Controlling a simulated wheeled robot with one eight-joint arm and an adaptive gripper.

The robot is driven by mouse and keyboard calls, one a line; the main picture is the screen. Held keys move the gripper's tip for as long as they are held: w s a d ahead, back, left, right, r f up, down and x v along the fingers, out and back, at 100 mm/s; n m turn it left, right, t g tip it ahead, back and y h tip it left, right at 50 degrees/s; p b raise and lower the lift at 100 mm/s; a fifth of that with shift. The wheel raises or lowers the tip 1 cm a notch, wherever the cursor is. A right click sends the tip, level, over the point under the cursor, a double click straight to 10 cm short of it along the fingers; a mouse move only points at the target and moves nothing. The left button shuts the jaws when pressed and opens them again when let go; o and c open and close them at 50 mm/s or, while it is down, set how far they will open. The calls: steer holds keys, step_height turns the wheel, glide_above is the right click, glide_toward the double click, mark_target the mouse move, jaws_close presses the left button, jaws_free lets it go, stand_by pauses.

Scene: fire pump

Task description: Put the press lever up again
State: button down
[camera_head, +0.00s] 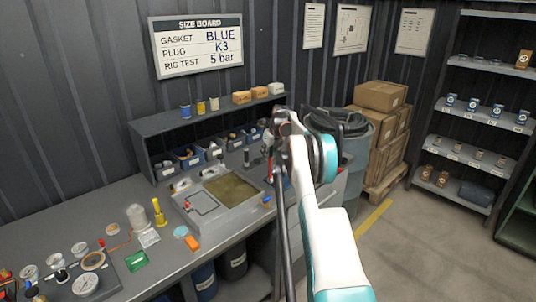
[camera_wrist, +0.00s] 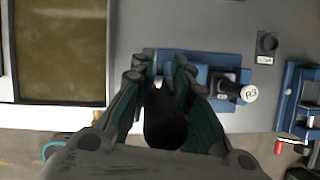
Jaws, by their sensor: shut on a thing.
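My gripper (camera_wrist: 163,78) is shut on a dark, round-ended thing (camera_wrist: 165,129) between its fingers, which I take to be the press lever's grip. In the wrist view the fingers lie over a blue base (camera_wrist: 200,76) at the bench's front edge. A black part with a white round end marked R3 (camera_wrist: 249,93) lies just right of the fingers. In the head view my gripper (camera_head: 283,124) is at the bench's right end, and my arm hides much of the press. The lever's angle cannot be told.
A recessed tray (camera_head: 231,188) lies left of the press. A second blue fixture (camera_wrist: 302,92) stands to the right in the wrist view. A grey drum (camera_head: 356,150) and cardboard boxes (camera_head: 381,96) stand beyond the bench's right end. Open floor (camera_head: 420,235) lies to the right.

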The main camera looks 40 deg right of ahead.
steer(key=c, duration=1.5)
jaws_free()
steer(key=shift+w, duration=0.2)
steer(key=shift+s, duration=0.1)
steer(key=v, duration=1.2)
steer(key=shift+a, duration=0.1)
